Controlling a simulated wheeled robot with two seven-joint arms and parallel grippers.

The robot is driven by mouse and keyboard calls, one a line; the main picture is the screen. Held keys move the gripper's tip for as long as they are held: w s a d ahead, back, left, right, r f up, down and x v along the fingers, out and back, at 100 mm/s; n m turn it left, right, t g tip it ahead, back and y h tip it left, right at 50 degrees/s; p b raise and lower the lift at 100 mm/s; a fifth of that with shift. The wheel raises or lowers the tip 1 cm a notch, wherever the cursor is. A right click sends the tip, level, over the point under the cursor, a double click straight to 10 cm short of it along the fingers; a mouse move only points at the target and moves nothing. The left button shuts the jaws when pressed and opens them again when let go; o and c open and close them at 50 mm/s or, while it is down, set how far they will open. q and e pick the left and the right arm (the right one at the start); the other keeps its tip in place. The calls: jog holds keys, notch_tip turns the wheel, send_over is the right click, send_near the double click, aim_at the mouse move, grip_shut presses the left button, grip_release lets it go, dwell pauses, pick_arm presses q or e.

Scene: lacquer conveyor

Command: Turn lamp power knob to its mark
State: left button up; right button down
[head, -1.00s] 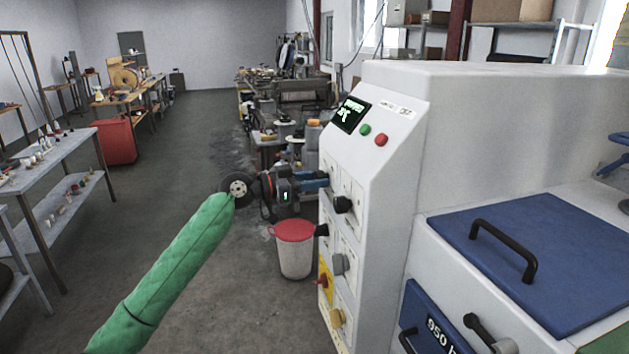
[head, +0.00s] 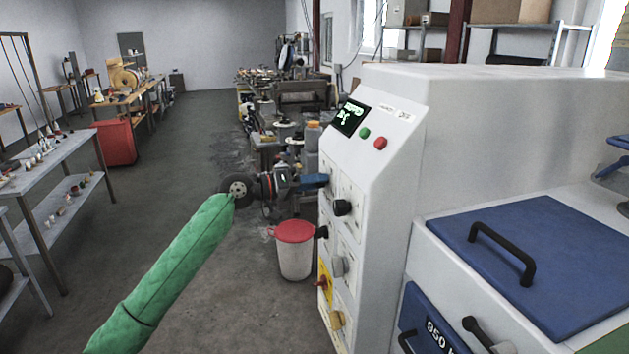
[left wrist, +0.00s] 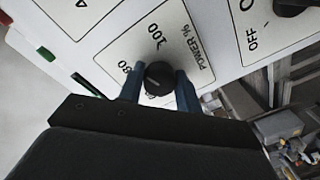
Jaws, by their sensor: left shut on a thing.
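The lamp power knob (left wrist: 160,78) is a round black knob on a white plate lettered "POWER %" with "100" and another number partly hidden, in the left wrist view. My left gripper (left wrist: 160,88) has its two blue fingers on either side of the knob and is shut on it. In the head view my left gripper (head: 318,181) reaches the upper left of the white control panel (head: 378,165), and there the knob is hidden. Which number the knob points to is too unclear to tell. My right gripper is not in view.
Below the gripper the panel carries a black knob (head: 342,207), a grey knob (head: 339,266), a red switch (head: 322,283) and a yellow knob (head: 337,319). A lit display (head: 348,118) and green and red buttons sit above. A red-lidded bin (head: 295,252) stands beside the panel.

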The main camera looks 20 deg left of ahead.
pick_arm(q)
jog(key=shift+a+r+n+p, duration=0.1)
jog(key=shift+n+p, duration=0.65)
jog(key=shift+n, duration=0.8)
jog(key=shift+r+n+p, duration=0.1)
jog(key=shift+n+p, duration=0.65)
jog(key=shift+n, duration=0.8)
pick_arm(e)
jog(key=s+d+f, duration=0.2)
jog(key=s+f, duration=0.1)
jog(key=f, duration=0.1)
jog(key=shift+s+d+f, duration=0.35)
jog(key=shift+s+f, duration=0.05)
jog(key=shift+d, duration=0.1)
pick_arm(q)
jog(key=o, duration=1)
jog(key=shift+f, duration=0.1)
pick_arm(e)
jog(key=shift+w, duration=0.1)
